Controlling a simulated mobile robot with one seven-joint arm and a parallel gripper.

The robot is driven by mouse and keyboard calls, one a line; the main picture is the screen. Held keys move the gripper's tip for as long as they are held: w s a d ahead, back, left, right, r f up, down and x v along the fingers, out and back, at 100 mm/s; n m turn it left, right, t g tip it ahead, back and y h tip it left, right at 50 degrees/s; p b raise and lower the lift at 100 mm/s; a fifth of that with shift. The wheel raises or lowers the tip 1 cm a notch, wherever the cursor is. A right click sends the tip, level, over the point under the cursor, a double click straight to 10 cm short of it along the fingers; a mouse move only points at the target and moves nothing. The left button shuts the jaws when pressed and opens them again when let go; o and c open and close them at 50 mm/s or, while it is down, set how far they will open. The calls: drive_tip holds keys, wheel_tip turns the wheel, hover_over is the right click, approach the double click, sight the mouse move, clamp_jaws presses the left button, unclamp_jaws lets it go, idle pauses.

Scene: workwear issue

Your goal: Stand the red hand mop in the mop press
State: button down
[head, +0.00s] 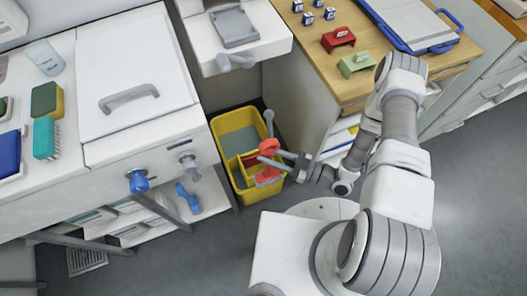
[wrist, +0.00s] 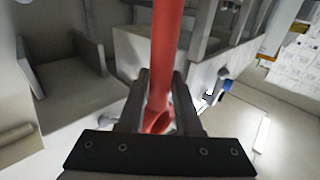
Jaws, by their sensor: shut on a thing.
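The red hand mop (head: 267,177) is in my gripper (head: 279,157), at the right side of the yellow bucket in the head view. In the wrist view, the mop's red shaft (wrist: 165,45) runs up between the two dark fingers of my gripper (wrist: 160,95), which are shut on it. The mop press (head: 250,160) is the yellow part at the bucket's right-hand side, with a grey lever (head: 268,120) standing up. The mop overlaps the press in the head view. I cannot tell whether its lower end is inside or above it.
The yellow bucket (head: 226,128) stands on the grey floor between the white cabinet (head: 140,95) and the wooden-topped counter (head: 300,50). A blue knob (head: 140,182) sticks out from the cabinet's front. The floor in front of the bucket is clear.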

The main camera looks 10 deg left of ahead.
drive_tip(key=shift+w+a+f+b, duration=1.65)
drive_tip(key=shift+w+a, duration=0.95)
drive_tip(key=shift+w, duration=1.55)
wheel_tip(320, 180, down, 16)
drive_tip(key=b, duration=1.2)
drive_tip(key=shift+b, duration=0.3)
drive_tip(key=c, duration=0.5)
unclamp_jaws()
drive_tip(key=shift+d+f, duration=0.1)
drive_tip(key=p+v, duration=0.2)
drive_tip(key=v, duration=1.5)
drive_tip(key=shift+w+d, duration=0.1)
drive_tip(key=shift+d, duration=0.1)
